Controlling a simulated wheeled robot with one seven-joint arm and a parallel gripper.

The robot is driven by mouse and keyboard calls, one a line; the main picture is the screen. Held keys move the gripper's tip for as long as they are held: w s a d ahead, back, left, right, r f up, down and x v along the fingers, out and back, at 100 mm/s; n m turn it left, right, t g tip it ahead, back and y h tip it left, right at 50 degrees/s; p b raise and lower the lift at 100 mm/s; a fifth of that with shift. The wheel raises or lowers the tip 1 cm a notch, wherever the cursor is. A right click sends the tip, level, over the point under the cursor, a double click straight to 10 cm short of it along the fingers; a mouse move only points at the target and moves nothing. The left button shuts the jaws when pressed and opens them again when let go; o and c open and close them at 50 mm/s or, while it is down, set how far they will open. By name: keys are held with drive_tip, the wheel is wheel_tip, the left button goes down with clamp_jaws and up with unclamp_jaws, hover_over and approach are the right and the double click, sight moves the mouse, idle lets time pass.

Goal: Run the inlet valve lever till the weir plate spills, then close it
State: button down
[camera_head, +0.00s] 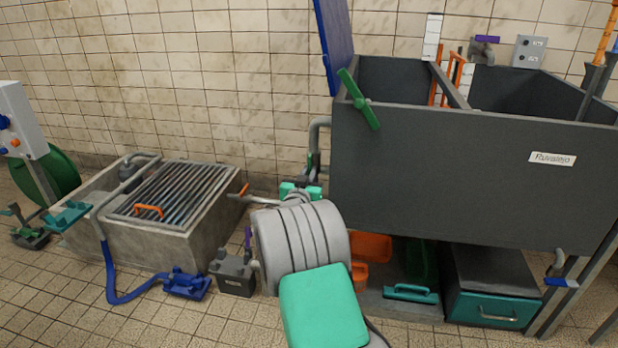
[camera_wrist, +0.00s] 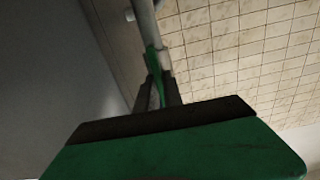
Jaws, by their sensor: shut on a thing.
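My gripper (camera_wrist: 157,90) shows in the wrist view with its dark fingers closed around a narrow green lever (camera_wrist: 153,62). This lever, which looks like the inlet valve lever, runs up beside a grey pipe (camera_wrist: 146,22). In the head view the bent grey pipe (camera_head: 317,128) comes down at the left side of the dark tank (camera_head: 450,180), and my arm hides most of the grip. A grey divider (camera_head: 449,86) stands across the tank's inside; I cannot tell whether it is the weir plate. The water level and any spill are not visible.
A concrete basin with a grate (camera_head: 170,195) stands at left, with a blue hose (camera_head: 112,285) on the floor. A green handle (camera_head: 358,98) sits on the tank's left rim. A teal drawer box (camera_head: 492,308) is under the tank.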

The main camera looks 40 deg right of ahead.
idle(0.3)
drive_tip(key=c, duration=1.5)
unclamp_jaws()
drive_tip(key=p+v, duration=0.1)
drive_tip(key=v, duration=0.6)
drive_tip(key=shift+s+a, duration=0.25)
drive_tip(key=shift+a, duration=0.1)
